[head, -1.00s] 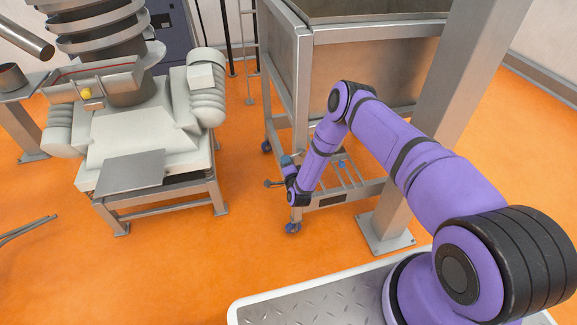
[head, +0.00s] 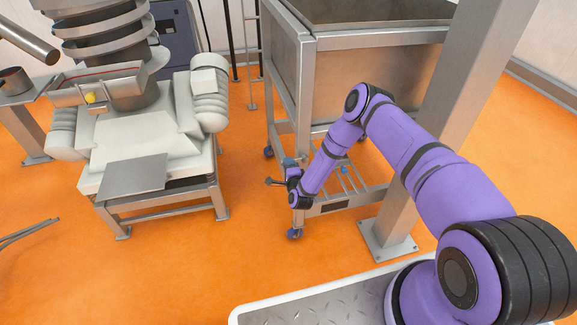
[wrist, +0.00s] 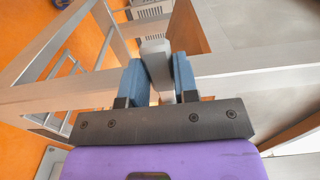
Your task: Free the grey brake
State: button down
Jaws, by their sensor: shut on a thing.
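The grey brake (wrist: 155,55) shows in the wrist view as a light grey upright bar between the two blue fingers. My gripper (wrist: 158,76) is shut on it, with one finger along each side. In the head view my gripper (head: 281,173) is low at the near left corner of the steel bin frame (head: 303,130). The brake cannot be made out clearly there. Its lower end is hidden by the fingers and the dark gripper body.
Caster wheels (head: 295,234) stand under the frame. A cream machine (head: 150,135) on a steel stand is at left. Orange floor (head: 245,235) is clear between them.

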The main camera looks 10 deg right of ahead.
jog(key=c, duration=0.9)
grip_release()
jog(key=s, duration=1)
jog(key=shift+s, duration=0.4)
jog(key=shift+w+r, duration=0.1)
